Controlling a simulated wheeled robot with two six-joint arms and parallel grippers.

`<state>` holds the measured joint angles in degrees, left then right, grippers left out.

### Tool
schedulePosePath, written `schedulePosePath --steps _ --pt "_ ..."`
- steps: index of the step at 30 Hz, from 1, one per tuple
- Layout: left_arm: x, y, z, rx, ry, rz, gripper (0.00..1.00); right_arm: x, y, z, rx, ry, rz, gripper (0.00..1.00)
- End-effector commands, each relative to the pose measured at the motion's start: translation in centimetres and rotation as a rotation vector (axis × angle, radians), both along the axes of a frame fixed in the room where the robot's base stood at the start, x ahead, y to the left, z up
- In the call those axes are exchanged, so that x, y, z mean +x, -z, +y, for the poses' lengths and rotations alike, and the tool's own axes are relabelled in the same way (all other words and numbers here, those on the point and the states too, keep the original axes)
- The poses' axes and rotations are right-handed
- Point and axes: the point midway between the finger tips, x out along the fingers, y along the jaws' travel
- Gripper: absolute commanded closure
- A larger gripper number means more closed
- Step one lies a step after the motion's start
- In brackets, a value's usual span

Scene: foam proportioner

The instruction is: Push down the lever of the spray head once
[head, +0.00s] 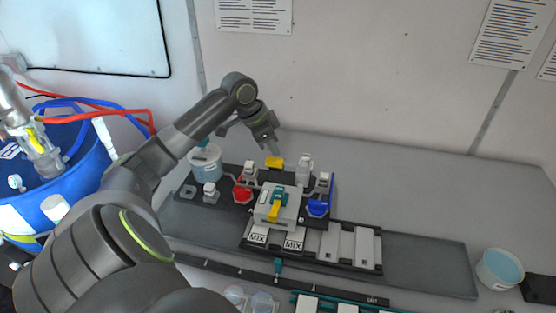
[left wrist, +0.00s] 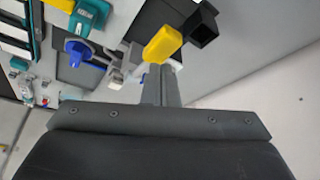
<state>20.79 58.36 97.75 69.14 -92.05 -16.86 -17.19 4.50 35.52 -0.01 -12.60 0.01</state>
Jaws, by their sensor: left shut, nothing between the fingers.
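The spray head's lever appears to be the yellow piece (head: 275,162) at the back of the black device. It also shows in the left wrist view (left wrist: 163,43), beside a black square nozzle-like part (left wrist: 200,27). My left gripper (head: 270,146) reaches in from the left and points down just above and behind the yellow lever. In the left wrist view its closed fingers (left wrist: 160,84) end close to the lever. I cannot tell whether they touch it. The gripper is shut and empty. My right gripper is out of view.
A lidded cup (head: 205,163) stands left of the device. Red (head: 243,190) and blue (head: 318,208) parts flank a grey block with a teal and yellow handle (head: 277,205). A cup of blue liquid (head: 500,268) stands at right. The back right table is clear.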

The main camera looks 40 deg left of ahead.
Motion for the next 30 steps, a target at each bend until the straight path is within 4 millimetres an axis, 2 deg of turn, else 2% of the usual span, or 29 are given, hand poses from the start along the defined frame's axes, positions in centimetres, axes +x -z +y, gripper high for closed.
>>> schedulePosePath --steps 30 --pt "0.0 3.8 0.0 -0.001 -0.001 0.002 1.0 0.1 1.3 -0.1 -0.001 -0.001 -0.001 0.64"
